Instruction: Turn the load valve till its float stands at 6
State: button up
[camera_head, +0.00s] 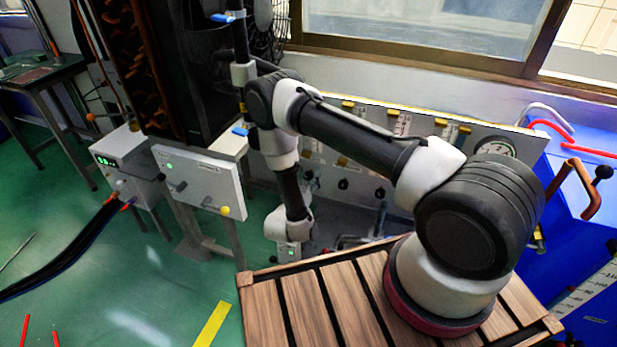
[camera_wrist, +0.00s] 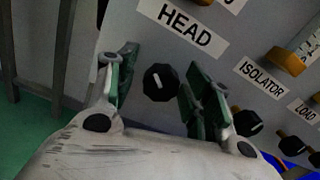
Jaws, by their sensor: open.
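My gripper (camera_wrist: 160,78) is open in the wrist view, its two green-padded fingers apart. A black knob with a white mark (camera_wrist: 160,83), under the HEAD label (camera_wrist: 183,24), shows between the fingers; I cannot tell whether they touch it. The LOAD label (camera_wrist: 303,111) is at the right, with a black knob (camera_wrist: 290,145) below it, outside the fingers and close to the picture edge. The ISOLATOR label (camera_wrist: 260,79) and its knob (camera_wrist: 246,122) lie between HEAD and LOAD. The load float's reading cannot be read. In the head view my gripper is hidden.
In the head view, the grey valve panel (camera_head: 480,142) stands under the window, partly hidden by my arm, with a round gauge (camera_head: 495,147) at its right. A blue tank (camera_head: 560,235) is at right, a wooden slatted platform (camera_head: 300,305) in front.

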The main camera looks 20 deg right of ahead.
jog(key=c, duration=1)
jog(key=shift+n, duration=0.7)
jog(key=o, duration=1)
jog(key=v, duration=1.2)
